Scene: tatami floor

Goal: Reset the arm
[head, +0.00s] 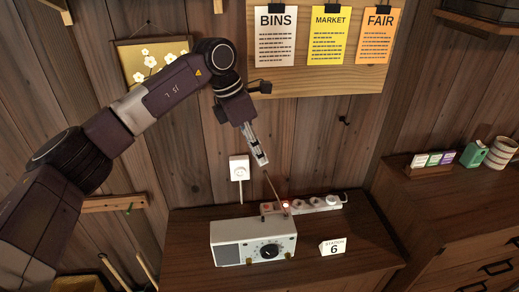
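My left arm comes in from the left and reaches across the wall. My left gripper (262,160) points down and to the right, above the cabinet. Its fingers look close together, but from this angle I cannot tell whether they are open or shut. A thin rod (273,189) slants from just below the fingertips down to behind the radio. I cannot tell whether the fingertips touch it. The white radio (230,244) with a dark dial stands on the cabinet below. My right gripper is not in view.
A power strip (319,204) with a small red light lies behind the radio on the wooden cabinet (350,233). A white wall socket (239,169) is left of the gripper. A "STATION 6" card (333,247) stands right of the radio. A notice board (300,84) hangs above.

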